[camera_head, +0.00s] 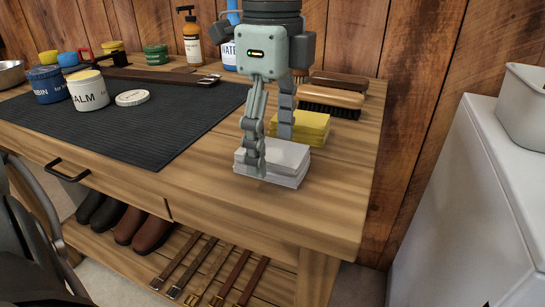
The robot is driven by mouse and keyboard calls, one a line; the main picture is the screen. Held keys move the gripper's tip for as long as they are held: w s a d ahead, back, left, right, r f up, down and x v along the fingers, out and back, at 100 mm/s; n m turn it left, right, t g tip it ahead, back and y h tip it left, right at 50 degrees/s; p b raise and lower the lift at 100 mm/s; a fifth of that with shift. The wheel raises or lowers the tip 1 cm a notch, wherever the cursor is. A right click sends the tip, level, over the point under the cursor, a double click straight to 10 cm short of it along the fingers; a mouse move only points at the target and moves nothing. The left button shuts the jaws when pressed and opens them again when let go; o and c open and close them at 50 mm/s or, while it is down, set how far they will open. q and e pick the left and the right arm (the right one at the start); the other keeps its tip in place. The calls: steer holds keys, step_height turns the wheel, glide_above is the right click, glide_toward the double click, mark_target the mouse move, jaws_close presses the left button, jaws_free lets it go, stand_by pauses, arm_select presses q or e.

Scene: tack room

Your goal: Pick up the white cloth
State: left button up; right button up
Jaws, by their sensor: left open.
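The white cloth (284,160) is a folded, layered stack lying on the wooden bench top near its right front part. My left gripper (268,155) points down over it, with one finger in front of the cloth and the other behind it. The gripper is open, and its front finger hides part of the cloth. I cannot tell whether the fingers touch the cloth. A second gripper is not clearly in view.
A folded yellow cloth (312,128) lies just behind the white one, with brushes (331,97) behind it. A dark mat (150,118) with jars (88,92) and a lid (132,98) is to the left. Bare bench (325,205) lies in front and right.

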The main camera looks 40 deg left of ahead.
arm_select(q)
steer(key=shift+c, duration=0.4)
steer(key=c, duration=1.1)
steer(key=shift+o, duration=0.2)
steer(key=shift+r, duration=0.15)
